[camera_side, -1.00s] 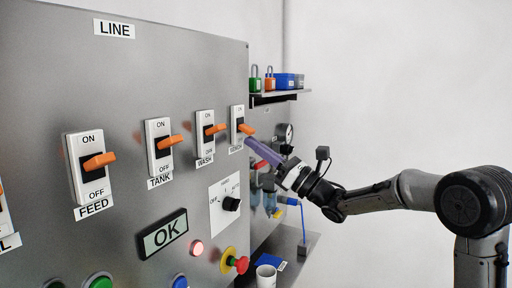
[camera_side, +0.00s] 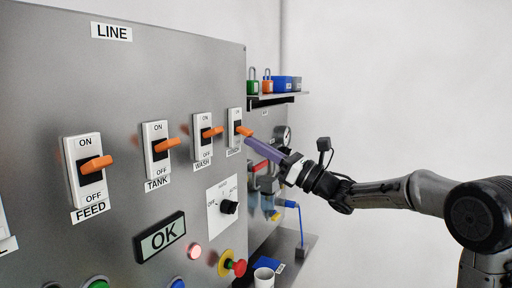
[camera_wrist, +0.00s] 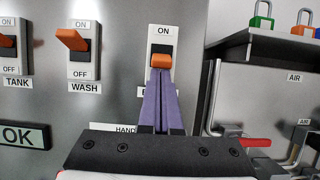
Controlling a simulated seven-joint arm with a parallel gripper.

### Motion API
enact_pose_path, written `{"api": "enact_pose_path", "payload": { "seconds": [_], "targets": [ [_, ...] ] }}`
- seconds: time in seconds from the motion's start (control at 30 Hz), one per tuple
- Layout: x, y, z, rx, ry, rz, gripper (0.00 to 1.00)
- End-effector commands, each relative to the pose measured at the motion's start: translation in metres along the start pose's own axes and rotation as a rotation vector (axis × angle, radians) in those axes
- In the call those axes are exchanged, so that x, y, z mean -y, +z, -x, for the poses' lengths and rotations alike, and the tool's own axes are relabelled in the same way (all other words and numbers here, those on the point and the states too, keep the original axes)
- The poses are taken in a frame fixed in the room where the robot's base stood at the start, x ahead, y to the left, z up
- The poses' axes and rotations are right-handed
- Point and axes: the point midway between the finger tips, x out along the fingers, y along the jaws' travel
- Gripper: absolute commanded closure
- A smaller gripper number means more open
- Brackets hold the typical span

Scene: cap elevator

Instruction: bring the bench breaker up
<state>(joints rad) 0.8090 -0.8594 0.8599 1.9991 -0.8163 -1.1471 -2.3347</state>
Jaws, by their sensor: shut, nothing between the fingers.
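The bench breaker (camera_side: 235,142) is the rightmost in the row of white breakers on the grey panel. Its orange lever (camera_side: 244,130) slants downward, and in the wrist view the lever (camera_wrist: 161,62) sits low in its black slot, under the ON mark. My gripper (camera_side: 250,138) is shut and empty, its purple fingers pointing at the panel. In the wrist view the fingertips (camera_wrist: 161,73) are just below the lever; I cannot tell whether they touch it. The fingers and gripper body partly hide the breaker's lower part and its label.
The wash breaker (camera_wrist: 78,52) stands to the left with its lever up; tank (camera_side: 156,150) and feed (camera_side: 84,178) are further left. A shelf (camera_side: 275,99) with padlocks is at the right. A red-handled pipe (camera_wrist: 255,142) is beside the gripper's right.

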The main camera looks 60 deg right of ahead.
Motion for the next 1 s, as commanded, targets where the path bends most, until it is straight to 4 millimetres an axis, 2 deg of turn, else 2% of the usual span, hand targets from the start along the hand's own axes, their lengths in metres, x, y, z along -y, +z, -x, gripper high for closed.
{"api": "enact_pose_path", "payload": {
  "seconds": [0.37,0.67,1.0],
  "targets": [
    [0.000,0.019,0.001,0.004,-0.001,0.002,1.00],
    [0.001,0.018,0.003,0.003,-0.001,0.001,1.00],
    [0.002,0.018,0.037,0.003,-0.007,0.006,1.00]
  ]
}}
